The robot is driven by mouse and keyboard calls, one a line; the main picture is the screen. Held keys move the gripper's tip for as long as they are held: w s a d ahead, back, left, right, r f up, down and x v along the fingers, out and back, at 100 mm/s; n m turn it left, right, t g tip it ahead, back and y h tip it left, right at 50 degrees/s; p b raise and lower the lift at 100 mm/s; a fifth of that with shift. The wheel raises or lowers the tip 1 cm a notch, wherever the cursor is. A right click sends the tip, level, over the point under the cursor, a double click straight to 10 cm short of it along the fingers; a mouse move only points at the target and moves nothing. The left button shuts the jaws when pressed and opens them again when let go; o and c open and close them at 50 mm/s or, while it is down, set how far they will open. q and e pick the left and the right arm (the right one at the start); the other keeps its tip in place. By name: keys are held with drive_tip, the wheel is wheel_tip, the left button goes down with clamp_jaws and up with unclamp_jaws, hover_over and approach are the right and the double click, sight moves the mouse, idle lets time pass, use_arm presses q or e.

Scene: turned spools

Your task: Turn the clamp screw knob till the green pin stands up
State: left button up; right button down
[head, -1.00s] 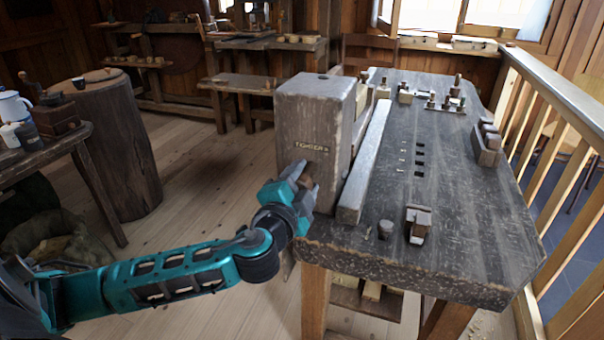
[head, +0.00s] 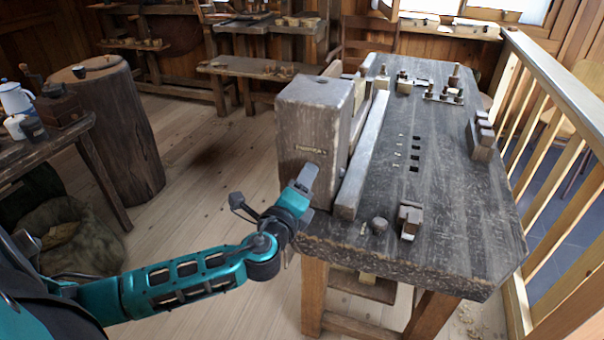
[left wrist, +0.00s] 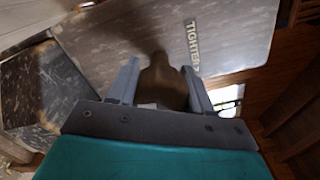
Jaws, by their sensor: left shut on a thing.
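The clamp screw knob is a brown turned piece (left wrist: 160,80) on the front face of a big wooden vise block (head: 314,120). A small label reading "TIGHTEN" (left wrist: 193,45) is on the block beside it. My left gripper (head: 304,182) is at the lower front of the block. In the left wrist view its two fingers (left wrist: 160,85) stand on either side of the knob, shut on it. In the head view the gripper hides the knob. I cannot make out a green pin in either view. My right gripper is not in view.
The dark workbench (head: 445,200) lies right of the block, with a light wooden bar (head: 362,160) along its edge. A railing (head: 560,100) runs along the right.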

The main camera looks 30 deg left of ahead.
use_arm(q)
drive_tip(key=m, duration=0.1)
drive_tip(key=m+p, duration=0.1)
drive_tip(key=shift+s+d+f+m, duration=0.15)
drive_tip(key=shift+d+f+m, duration=0.05)
drive_tip(key=shift+m, duration=0.1)
drive_tip(key=shift+f+m, duration=0.15)
drive_tip(key=shift+m, duration=1.15)
drive_tip(key=o, duration=0.7)
drive_tip(key=shift+c, duration=0.2)
drive_tip(key=o, duration=0.3)
drive_tip(key=shift+s, duration=0.1)
drive_tip(key=shift+o, duration=0.4)
drive_tip(key=shift+a+r, duration=0.15)
drive_tip(key=shift+r, duration=0.1)
drive_tip(key=v, duration=1.2)
drive_tip(key=shift+s+b, duration=0.4)
